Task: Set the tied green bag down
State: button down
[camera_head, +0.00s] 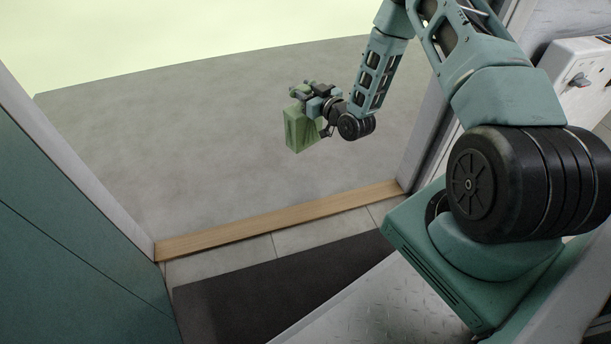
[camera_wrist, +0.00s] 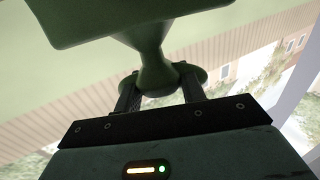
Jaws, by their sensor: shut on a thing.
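The tied green bag (camera_head: 299,130) hangs from my gripper (camera_head: 312,92) in the head view, out beyond the wooden threshold and above the grey ground. In the wrist view my gripper (camera_wrist: 160,92) is shut on the narrow tied neck of the green bag (camera_wrist: 148,58). The bag's body (camera_wrist: 120,14) spreads out at the top of that view and is cut off by the edge. In the head view the wrist partly hides the bag's upper right side. A gap to the ground seems to show, but its height is hard to tell.
A wooden threshold strip (camera_head: 280,220) crosses the doorway. A dark mat (camera_head: 270,295) lies inside it. A teal door or wall (camera_head: 70,230) bounds the left, and a door frame (camera_head: 425,135) stands at the right. The grey ground (camera_head: 150,120) outside is bare.

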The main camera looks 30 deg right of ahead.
aim_at(305, 123)
notch_tip(305, 123, down, 3)
jog(key=shift+d+r+b, duration=0.15)
jog(key=shift+b, duration=0.55)
notch_tip(305, 123, down, 10)
jog(key=b, duration=0.6)
jog(key=shift+r+b, duration=0.25)
jog(key=shift+b, duration=0.05)
jog(key=shift+f, duration=0.2)
jog(key=c, duration=0.8)
grip_release()
jog(key=shift+f, duration=0.1)
jog(key=shift+c, duration=0.2)
